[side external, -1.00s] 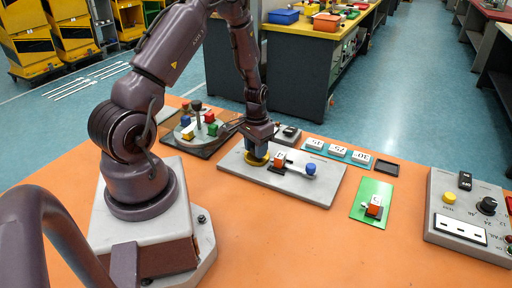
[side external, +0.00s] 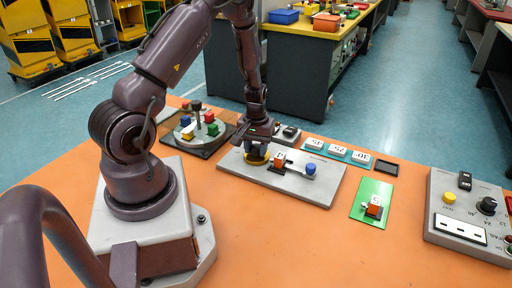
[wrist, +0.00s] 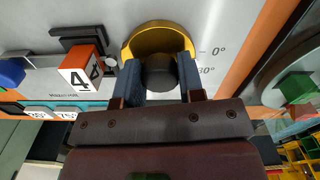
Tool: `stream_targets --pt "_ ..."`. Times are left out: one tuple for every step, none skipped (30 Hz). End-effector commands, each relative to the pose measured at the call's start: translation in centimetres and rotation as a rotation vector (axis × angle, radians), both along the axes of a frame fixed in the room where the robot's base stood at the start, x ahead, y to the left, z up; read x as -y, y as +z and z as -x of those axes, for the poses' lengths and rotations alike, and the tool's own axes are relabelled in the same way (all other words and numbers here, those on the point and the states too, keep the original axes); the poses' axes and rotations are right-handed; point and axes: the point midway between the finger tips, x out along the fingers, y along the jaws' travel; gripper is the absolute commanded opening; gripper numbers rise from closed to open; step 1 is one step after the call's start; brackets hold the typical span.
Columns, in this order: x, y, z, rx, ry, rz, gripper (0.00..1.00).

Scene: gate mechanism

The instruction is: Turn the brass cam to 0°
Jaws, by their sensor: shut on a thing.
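The brass cam (side external: 256,160) is a yellow round piece at the left end of the grey plate (side external: 321,187). In the wrist view the cam (wrist: 158,33) shows as a gold rim around a dark knob (wrist: 160,73). My gripper (wrist: 160,78) is shut on this knob, one blue-grey finger on each side. In the side view my gripper (side external: 257,149) points straight down over the cam and hides much of it. A "0°" mark (wrist: 218,51) is printed beside the cam, with a partly hidden degree mark below it. Where the cam points is unclear.
An orange block marked 4 (wrist: 82,72) stands beside the cam, with a blue knob (side external: 310,168) farther right on the plate. A round platform with coloured blocks (side external: 199,130) is at left. Number tiles (side external: 337,150) lie behind; a green card (side external: 365,207) is at right.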

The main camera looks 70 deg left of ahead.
Motion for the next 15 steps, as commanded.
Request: stream_targets --pt "-0.04 0.10 -0.09 0.002 0.005 -0.001 0.12" --pt "-0.04 0.10 -0.09 0.003 0.005 -0.001 0.12" --pt "-0.04 0.10 -0.09 0.003 0.006 -0.001 0.12" --pt "-0.04 0.10 -0.09 0.003 0.006 -0.001 0.12" --pt "-0.04 0.10 -0.09 0.003 0.006 -0.001 0.12" --pt "-0.04 0.10 -0.09 0.003 0.006 -0.001 0.12" --pt "-0.04 0.10 -0.09 0.003 0.006 -0.001 0.12" --pt "-0.04 0.10 -0.09 0.003 0.006 -0.001 0.12" --pt "-0.05 0.10 -0.08 0.003 0.006 -0.001 0.12" --pt "-0.05 0.10 -0.08 0.003 0.006 -0.001 0.12" --pt "-0.04 0.09 -0.09 0.003 0.005 -0.001 0.40" --pt "-0.05 0.09 -0.08 0.003 0.005 -0.001 0.49" --pt "-0.04 0.08 -0.08 0.003 0.005 -0.002 0.56" --pt "-0.05 0.08 -0.07 0.003 0.005 -0.002 0.61" --pt "-0.04 0.06 -0.06 0.002 0.004 -0.001 0.61"
